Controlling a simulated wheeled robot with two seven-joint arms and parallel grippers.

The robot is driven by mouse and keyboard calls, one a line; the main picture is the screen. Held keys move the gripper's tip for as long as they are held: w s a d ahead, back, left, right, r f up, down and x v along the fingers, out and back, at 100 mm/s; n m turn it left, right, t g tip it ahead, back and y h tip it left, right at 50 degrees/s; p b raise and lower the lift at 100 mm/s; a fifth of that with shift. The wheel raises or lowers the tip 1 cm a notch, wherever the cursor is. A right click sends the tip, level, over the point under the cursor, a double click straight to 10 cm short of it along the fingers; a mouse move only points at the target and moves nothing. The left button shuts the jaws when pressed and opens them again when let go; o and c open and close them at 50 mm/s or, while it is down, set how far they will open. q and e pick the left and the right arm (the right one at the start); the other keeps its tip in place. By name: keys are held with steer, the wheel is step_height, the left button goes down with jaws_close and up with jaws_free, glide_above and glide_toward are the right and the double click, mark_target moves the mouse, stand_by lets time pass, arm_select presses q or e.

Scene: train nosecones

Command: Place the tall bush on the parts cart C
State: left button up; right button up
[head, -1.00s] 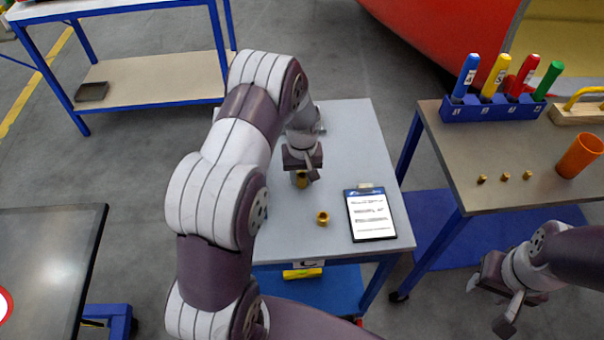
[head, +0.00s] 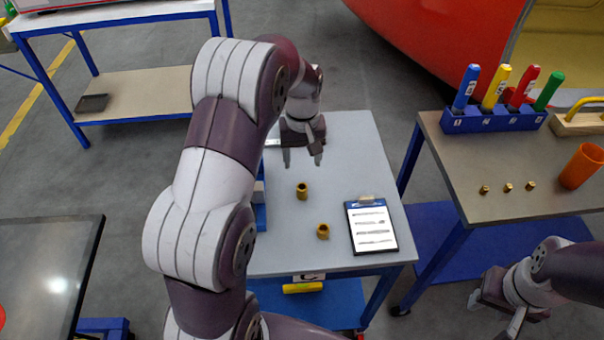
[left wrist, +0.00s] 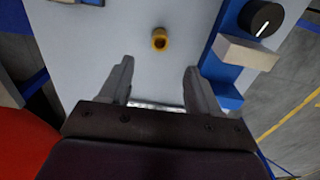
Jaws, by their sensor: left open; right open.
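A tall brass bush (head: 302,191) stands upright on the grey top of a small blue-framed cart (head: 345,140). A second brass bush (head: 323,231), shorter with a wider rim, stands nearer the cart's front edge. My left gripper (head: 303,160) is open and empty, above and behind the tall bush and apart from it. The left wrist view shows one brass bush (left wrist: 159,39) beyond the open fingers (left wrist: 160,85). My right gripper (head: 494,312) is open at the lower right, away from the cart.
A clipboard (head: 371,228) lies at the cart's right. A blue fixture (head: 259,205) on its left is partly hidden by my left arm. The right table (head: 450,170) holds a marker rack (head: 495,121), an orange cup (head: 582,165) and several small brass pieces. The cart's back right is clear.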

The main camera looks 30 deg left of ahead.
arm_select(q)
steer(key=s+d+m, duration=0.3)
steer(key=s+d, duration=0.1)
steer(key=s, duration=0.4)
steer(key=s+d+r+m+t, duration=0.1)
steer(key=s+d+m, duration=0.2)
steer(key=s, duration=0.6)
steer(key=shift+d+m, duration=0.3)
steer(key=shift+d, duration=0.1)
